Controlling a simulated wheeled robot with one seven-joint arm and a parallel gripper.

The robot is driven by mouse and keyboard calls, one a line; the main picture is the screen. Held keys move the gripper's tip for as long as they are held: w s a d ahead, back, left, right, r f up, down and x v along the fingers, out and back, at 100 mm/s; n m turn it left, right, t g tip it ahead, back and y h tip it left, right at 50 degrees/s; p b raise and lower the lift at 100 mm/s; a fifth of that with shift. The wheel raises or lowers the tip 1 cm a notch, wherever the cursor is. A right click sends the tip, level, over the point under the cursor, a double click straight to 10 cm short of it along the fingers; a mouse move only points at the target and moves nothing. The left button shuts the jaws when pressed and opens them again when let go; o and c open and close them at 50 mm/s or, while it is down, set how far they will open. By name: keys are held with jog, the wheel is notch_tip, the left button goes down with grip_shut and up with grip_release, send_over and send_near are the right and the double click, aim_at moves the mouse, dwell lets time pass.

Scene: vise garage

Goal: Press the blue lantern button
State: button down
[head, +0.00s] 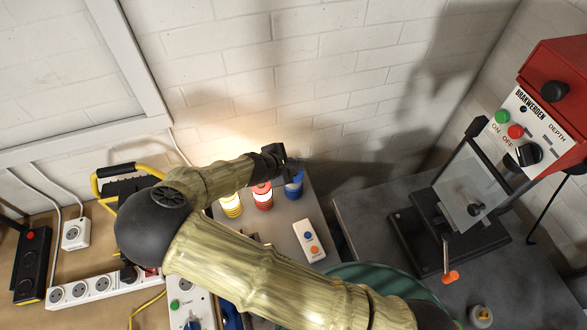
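A blue lantern (294,188) stands at the right end of a row of three on a grey surface (284,226) in the head view. My dark gripper (287,165) is just above and behind it in the picture, partly covering its top. I cannot tell whether they touch, or whether the gripper is open or shut. A red lantern (262,199) and a yellow lantern (231,206) stand to the left and glow; the blue one looks dark. A small white box (309,240) in front has a blue button (308,235) and an orange button (313,250).
My arm crosses the front and left, hiding part of the grey surface. A red drill press (550,95) stands at the right on a dark table (375,213). Sockets (100,287) and a yellow-framed item (115,170) are at the left. A white brick wall (300,70) is behind.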

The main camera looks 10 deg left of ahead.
jog(key=shift+r+p, duration=1.1)
jog(key=shift+r, duration=0.55)
jog(key=shift+f, duration=0.1)
jog(key=s+d+r+m+g, duration=0.2)
jog(key=d+m+g, duration=0.3)
jog(key=d+m, duration=0.75)
jog(key=s+d+r+m+y, duration=0.1)
jog(key=s+d+r+m, duration=0.4)
jog(key=d+r, duration=0.2)
jog(key=s+d+r+m+y+b, duration=0.1)
jog(key=s+d+r+m, duration=0.3)
jog(key=d, duration=0.6)
notch_tip(320, 180, up, 3)
jog(key=shift+s+f+m+g+y, duration=0.15)
jog(key=shift+s+m+g+y, duration=0.25)
jog(key=shift+y, duration=0.4)
jog(key=shift+w+d, duration=0.1)
jog(key=shift+w, duration=0.05)
